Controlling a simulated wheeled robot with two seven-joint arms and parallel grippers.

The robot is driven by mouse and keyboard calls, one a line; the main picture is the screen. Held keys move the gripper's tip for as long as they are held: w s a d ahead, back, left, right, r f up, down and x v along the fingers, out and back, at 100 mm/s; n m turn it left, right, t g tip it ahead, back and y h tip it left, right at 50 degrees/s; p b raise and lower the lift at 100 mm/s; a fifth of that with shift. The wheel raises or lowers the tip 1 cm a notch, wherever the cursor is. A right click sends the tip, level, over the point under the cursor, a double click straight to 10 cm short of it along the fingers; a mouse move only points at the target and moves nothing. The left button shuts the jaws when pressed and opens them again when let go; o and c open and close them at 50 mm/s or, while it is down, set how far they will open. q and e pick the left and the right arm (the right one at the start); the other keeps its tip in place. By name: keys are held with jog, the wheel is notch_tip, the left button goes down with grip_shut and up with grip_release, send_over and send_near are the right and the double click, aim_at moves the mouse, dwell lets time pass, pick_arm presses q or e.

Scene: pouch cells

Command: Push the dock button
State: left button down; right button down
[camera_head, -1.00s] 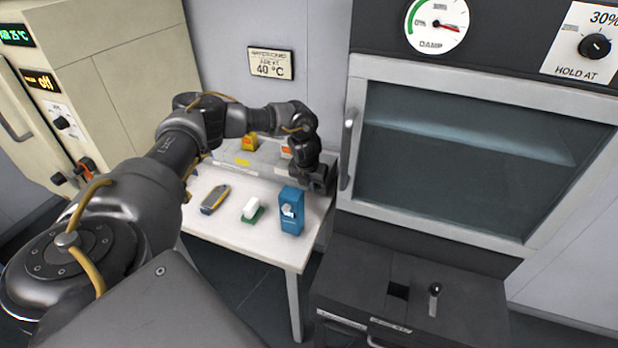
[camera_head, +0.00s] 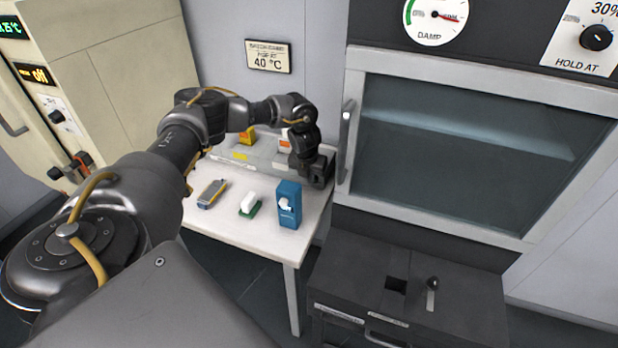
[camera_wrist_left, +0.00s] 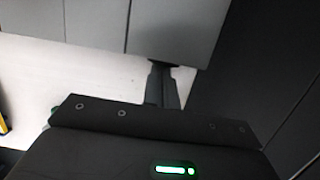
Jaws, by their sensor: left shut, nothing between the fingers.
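I cannot make out a dock button for certain in either view. My left gripper (camera_head: 314,172) is at the back right of the white table (camera_head: 262,247), behind the blue box and beside a low grey unit (camera_head: 262,160). In the left wrist view its dark fingers (camera_wrist_left: 163,84) are closed together and empty. Their tips are close to a grey block face (camera_wrist_left: 172,30); I cannot tell whether they touch it. My right gripper is in neither view.
On the table are a blue box (camera_head: 288,206), a white item on a green base (camera_head: 250,205) and a grey-yellow handheld device (camera_head: 212,194). A glass-doored cabinet (camera_head: 470,150) with a vertical handle stands right. A dark low cabinet (camera_head: 400,295) stands below it.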

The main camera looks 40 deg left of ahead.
pick_arm(q)
jog(key=shift+w+a+r+p, duration=0.1)
jog(key=shift+w+r+p, duration=0.2)
jog(key=shift+r+p, duration=0.35)
jog(key=s+p+v, duration=0.1)
jog(key=p+v, duration=0.7)
jog(key=v, duration=0.1)
jog(key=shift+f, duration=0.15)
jog(key=shift+w, duration=0.1)
